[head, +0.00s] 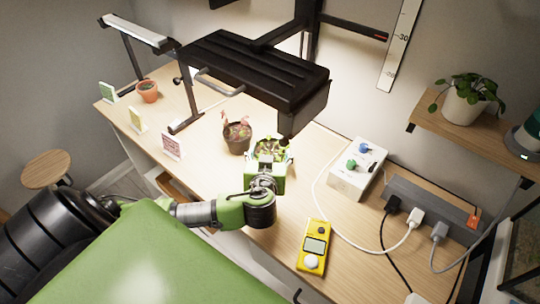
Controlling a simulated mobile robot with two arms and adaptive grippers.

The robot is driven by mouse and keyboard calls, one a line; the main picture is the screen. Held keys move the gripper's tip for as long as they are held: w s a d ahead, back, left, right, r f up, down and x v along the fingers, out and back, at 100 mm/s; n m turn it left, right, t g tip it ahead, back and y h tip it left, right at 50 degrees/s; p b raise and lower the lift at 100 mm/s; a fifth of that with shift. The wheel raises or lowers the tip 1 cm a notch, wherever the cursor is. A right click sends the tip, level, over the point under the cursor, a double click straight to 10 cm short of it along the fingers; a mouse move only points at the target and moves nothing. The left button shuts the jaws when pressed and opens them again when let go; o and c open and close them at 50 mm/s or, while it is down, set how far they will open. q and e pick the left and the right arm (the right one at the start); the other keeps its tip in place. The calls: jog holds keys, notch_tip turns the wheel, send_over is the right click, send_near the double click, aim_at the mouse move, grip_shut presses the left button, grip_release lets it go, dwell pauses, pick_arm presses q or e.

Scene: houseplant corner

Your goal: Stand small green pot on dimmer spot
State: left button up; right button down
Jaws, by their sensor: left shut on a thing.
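My left gripper (267,160) reaches over the middle of the wooden table and is shut on a potted plant, which I take to be the small green pot. Pale green leaves (269,148) show between and beyond the fingers. The gripper hides most of the pot, so I cannot tell whether its base touches the table. Three small cards stand along the left edge: green (108,92), yellow (137,120) and red-pink (172,145). A yellow light meter (314,247) lies near the front. No marking in view shows which spot is dimmer. My right gripper is not in view.
A dark pot with a reddish plant (237,140) stands close left of the gripper. A black lamp (255,68) hangs above. A terracotta pot (148,92) stands far left under a slim lamp (140,32). A knobbed box (358,168), power strip (430,208) and cables crowd the right.

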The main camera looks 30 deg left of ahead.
aim_at(269, 145)
pick_arm(q)
jog(key=shift+r, duration=0.1)
jog(key=shift+r, duration=0.25)
jog(key=r, duration=0.3)
jog(key=shift+s+d+r, duration=0.15)
jog(key=shift+s, duration=0.2)
jog(key=s+d+r+p, duration=0.3)
jog(key=s+r+p, duration=0.3)
jog(key=s+r, duration=0.3)
jog(key=s, duration=0.3)
jog(key=shift+s+p, duration=0.35)
jog(key=shift+p, duration=0.05)
